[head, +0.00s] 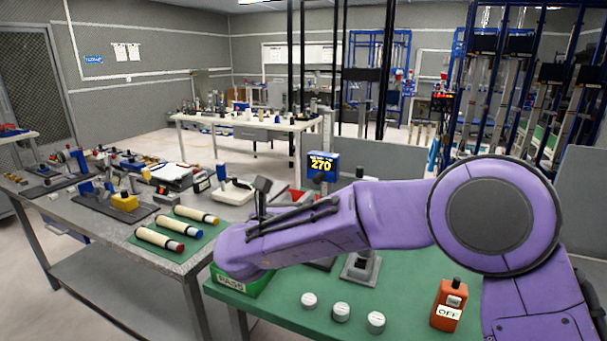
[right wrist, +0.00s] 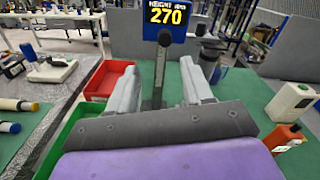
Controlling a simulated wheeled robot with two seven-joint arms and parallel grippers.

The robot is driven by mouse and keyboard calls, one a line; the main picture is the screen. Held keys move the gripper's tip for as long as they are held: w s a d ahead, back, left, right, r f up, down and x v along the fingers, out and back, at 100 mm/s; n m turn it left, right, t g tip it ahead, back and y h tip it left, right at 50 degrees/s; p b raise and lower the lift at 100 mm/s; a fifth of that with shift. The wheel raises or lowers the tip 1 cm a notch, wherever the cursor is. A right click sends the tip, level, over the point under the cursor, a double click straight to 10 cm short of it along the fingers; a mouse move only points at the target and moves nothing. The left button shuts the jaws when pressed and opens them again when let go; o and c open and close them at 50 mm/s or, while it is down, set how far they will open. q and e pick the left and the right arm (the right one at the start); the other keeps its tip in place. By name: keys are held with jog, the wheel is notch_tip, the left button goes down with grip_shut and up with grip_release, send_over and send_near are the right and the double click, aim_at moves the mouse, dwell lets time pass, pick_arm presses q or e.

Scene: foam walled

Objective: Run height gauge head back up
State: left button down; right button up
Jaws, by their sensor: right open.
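The height gauge shows as a blue display (head: 322,165) reading 270 in yellow. No contact with the gauge is visible. In the head view my purple right arm hides the gauge's lower part and the fingertips. My left gripper is not in view.
A green-topped bench holds several white round pieces (head: 341,312), an orange box marked OFF (head: 449,305) and a grey stand (head: 361,268). A red bin (right wrist: 110,80) and a green bin (right wrist: 72,140) lie left of my gripper. A grey bench (head: 60,215) with tools stands at left.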

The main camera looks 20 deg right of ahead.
aim_at(316, 180)
jog(key=p+x, duration=0.4)
jog(key=x, duration=0.6)
jog(key=shift+d+r, duration=0.2)
jog(key=shift+s+r, duration=0.35)
jog(key=shift+s, duration=0.2)
jog(key=c, duration=0.4)
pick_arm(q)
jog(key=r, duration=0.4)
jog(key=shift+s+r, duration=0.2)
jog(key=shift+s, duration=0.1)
pick_arm(e)
jog(key=shift+a, duration=0.1)
grip_shut()
